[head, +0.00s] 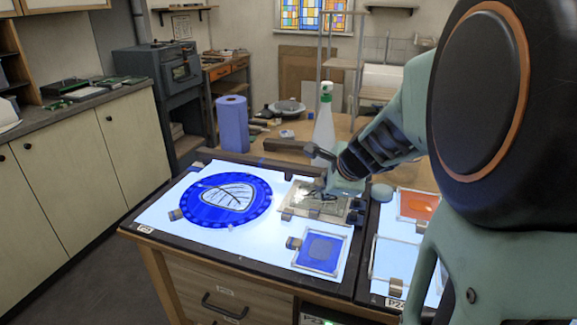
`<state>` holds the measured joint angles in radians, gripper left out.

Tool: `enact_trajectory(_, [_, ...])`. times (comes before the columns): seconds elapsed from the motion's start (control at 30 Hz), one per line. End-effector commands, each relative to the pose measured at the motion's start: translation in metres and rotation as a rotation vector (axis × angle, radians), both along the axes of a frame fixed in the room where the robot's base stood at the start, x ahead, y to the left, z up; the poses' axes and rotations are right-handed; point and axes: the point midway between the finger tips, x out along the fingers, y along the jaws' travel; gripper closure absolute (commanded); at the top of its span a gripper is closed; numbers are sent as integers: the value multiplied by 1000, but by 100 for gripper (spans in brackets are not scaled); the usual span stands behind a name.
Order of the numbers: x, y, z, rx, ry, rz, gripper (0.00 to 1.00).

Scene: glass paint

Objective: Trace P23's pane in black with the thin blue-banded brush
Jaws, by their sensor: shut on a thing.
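The lit table (160,222) has a small label at its front left corner that seems to read P23. A round blue pane (190,208) lies on it, with a pale leaf-shaped area (226,199) marked with black lines. A clear pane (300,199) with dark lines lies to its right, and a small blue square pane (321,249) lies in front. My gripper (324,192) is low over the clear pane, shut on what looks like a thin dark brush. The brush's band and tip are too small to make out, as is any contact with the glass.
A second lit panel on the right, labelled like P24, holds an orange pane (416,206). A spray bottle (324,122) and a blue paper roll (232,124) stand behind. Small clamp-like blocks (293,243) sit at the pane edges. My arm covers the right side.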

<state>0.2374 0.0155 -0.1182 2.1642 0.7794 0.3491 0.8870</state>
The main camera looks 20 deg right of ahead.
Motion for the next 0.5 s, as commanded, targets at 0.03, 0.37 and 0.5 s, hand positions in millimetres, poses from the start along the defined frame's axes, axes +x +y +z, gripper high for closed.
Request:
enact_trajectory(0.03, [1, 3, 1, 0, 0, 1, 100])
enact_trajectory(0.37, [3, 13, 0, 0, 1, 2, 100])
enact_trajectory(0.5, [3, 20, -1, 0, 2, 2, 100])
